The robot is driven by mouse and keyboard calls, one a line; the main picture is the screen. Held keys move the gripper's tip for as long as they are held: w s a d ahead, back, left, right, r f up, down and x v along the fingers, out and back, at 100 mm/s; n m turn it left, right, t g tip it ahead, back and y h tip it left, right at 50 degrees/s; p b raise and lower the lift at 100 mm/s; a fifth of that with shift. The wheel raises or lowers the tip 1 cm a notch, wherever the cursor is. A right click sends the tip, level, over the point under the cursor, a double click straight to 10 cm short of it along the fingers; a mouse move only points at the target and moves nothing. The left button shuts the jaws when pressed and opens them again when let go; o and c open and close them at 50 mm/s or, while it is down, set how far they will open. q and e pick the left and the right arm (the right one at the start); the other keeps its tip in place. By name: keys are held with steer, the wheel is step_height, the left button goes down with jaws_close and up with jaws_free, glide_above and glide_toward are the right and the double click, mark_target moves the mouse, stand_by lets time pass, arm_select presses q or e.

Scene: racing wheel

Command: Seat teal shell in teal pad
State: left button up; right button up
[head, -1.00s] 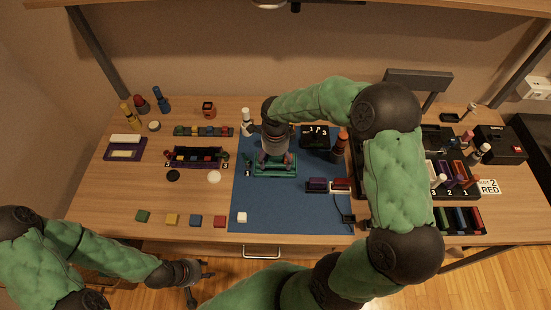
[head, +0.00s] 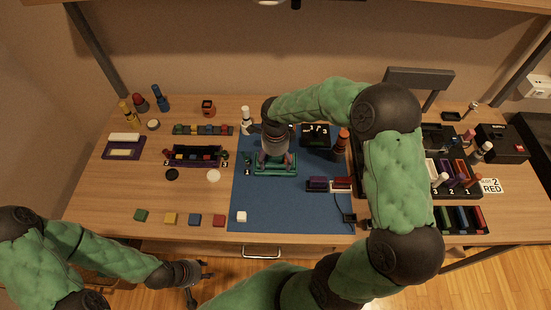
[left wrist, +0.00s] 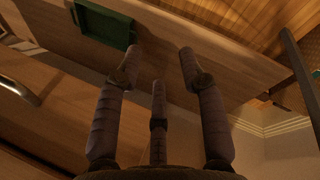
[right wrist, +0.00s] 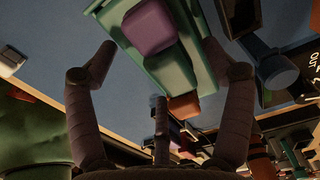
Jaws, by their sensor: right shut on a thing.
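The teal pad (head: 257,173) is a teal frame on the blue mat, partly hidden under my right gripper (head: 275,160) in the head view. In the right wrist view, a teal body (right wrist: 172,72) lies between the fingers of my right gripper (right wrist: 160,50), with a purple block (right wrist: 148,28) beside it. I take the teal body to be the teal shell, held at or just over the pad. Whether it sits fully down cannot be told. My left gripper (head: 198,282) is open and empty in front of the desk; its spread fingers show in the left wrist view (left wrist: 158,65).
A black numbered box (head: 316,134) is behind. The mat's front is mostly clear.

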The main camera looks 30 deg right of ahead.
mark_target(276, 159)
steer(key=shift+f+b, duration=0.45)
steer(key=shift+f, duration=0.15)
steer(key=o, duration=1.1)
step_height(276, 159, up, 12)
steer(key=shift+r, duration=0.1)
steer(key=shift+s, duration=0.1)
